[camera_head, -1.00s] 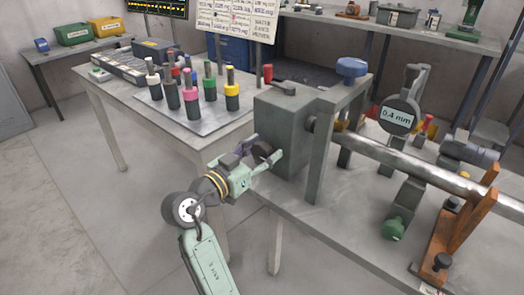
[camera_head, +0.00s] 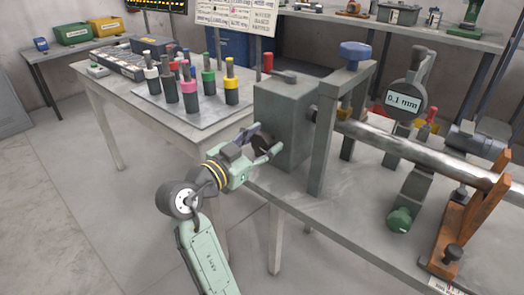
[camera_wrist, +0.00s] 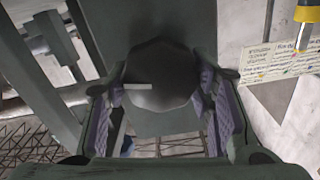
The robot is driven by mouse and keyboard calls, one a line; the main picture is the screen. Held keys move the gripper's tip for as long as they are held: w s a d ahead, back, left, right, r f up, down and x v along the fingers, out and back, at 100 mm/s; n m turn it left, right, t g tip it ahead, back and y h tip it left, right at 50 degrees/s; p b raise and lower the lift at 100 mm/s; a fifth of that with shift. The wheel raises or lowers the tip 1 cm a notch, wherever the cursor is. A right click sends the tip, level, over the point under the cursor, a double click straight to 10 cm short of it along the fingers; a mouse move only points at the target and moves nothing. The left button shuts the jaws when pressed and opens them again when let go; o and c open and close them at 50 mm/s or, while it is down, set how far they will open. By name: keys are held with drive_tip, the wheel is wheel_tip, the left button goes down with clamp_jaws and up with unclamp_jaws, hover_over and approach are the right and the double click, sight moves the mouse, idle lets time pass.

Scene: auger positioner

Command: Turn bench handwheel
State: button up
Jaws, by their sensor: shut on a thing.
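The handwheel, a dark round knob (camera_wrist: 158,78), sits on the near left face of the grey box-shaped housing (camera_head: 284,122) on the bench. In the wrist view it lies between the two purple-lined fingers, with a light mark across its left part. My gripper (camera_head: 262,145) is shut on the knob; its fingers hide part of the knob in the head view. A round gauge (camera_head: 404,98) to the right reads 0.1 mm. A long metal shaft (camera_head: 420,149) runs right from the housing, behind a grey upright frame with a blue knob (camera_head: 355,51).
Several colour-topped tools (camera_head: 231,88) stand on a plate on the table (camera_head: 135,112) at left. An orange support (camera_head: 467,215) holds the shaft's right end. A green knob (camera_head: 399,219) sits low near the gauge stand. The floor at left is clear.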

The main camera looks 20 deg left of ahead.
drive_tip(key=m+b, duration=0.2)
drive_tip(key=b, duration=0.2)
drive_tip(key=m+b, duration=0.3)
drive_tip(key=shift+d+f+m+b, duration=0.15)
drive_tip(key=shift+f+m+b, duration=0.15)
drive_tip(key=shift+f+b, duration=0.1)
drive_tip(key=m+b, duration=0.1)
drive_tip(key=b, duration=0.1)
drive_tip(key=m+b, duration=0.2)
drive_tip(key=shift+d+r+m, duration=0.1)
drive_tip(key=shift+r+m, duration=0.1)
drive_tip(key=shift+m, duration=0.1)
drive_tip(key=shift+r, duration=0.1)
drive_tip(key=o, duration=1.1)
drive_tip(key=shift+o, duration=0.2)
drive_tip(key=shift+s, duration=0.1)
drive_tip(key=v, duration=1.2)
